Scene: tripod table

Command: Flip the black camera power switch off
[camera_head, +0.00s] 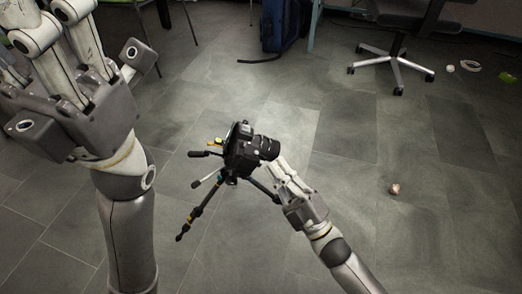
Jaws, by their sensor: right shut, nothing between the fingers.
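The black camera (242,147) sits on top of a black tripod (200,208) in the middle of the head view, its lens (266,147) pointing right. The power switch is too small to make out. My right gripper (281,165) is shut and empty, with its fingertips close to the lens, at its lower right; I cannot tell whether they touch it. My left gripper (40,40) is large in the upper left, well apart from the camera. Its fingertips are not clear, so I cannot tell whether it is open or shut.
A blue bag (282,25) stands at the back. An office chair (398,60) with a wheeled base is at the upper right. A small pinkish object (394,189) lies on the tiled floor at the right. The floor around the tripod is mostly clear.

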